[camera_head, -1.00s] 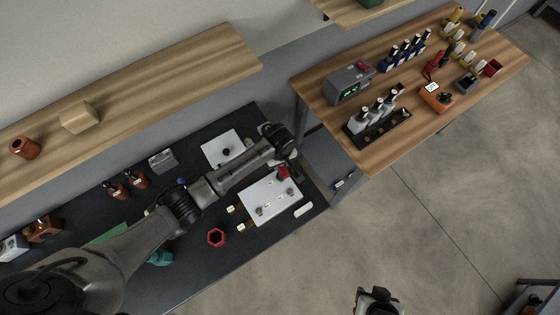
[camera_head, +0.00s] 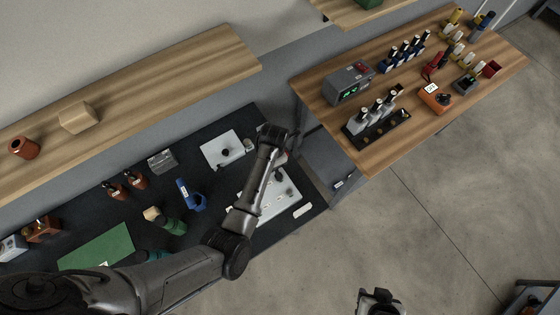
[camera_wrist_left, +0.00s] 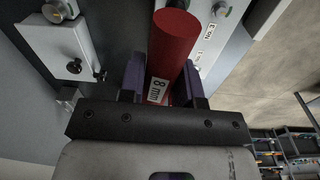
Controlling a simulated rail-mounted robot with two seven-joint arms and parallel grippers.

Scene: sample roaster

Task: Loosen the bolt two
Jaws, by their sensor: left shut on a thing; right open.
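My left gripper (camera_wrist_left: 165,88) is shut on a red cylindrical tool handle (camera_wrist_left: 173,42) marked "8 mm". Small bolt heads and labels sit on the plate, too small to tell which is bolt two. In the left wrist view, the plate (camera_wrist_left: 208,55) shows right of the handle, with one metal bolt head (camera_wrist_left: 220,9). The tool's far end is hidden. My right gripper (camera_head: 377,298) is open and empty over the floor.
A second white plate with a black knob (camera_head: 223,150) lies just left of my left gripper. A blue tool (camera_head: 190,195), a green-handled tool (camera_head: 170,222) and a green mat (camera_head: 97,248) lie on the dark bench. A wooden table (camera_head: 440,105) stands at right.

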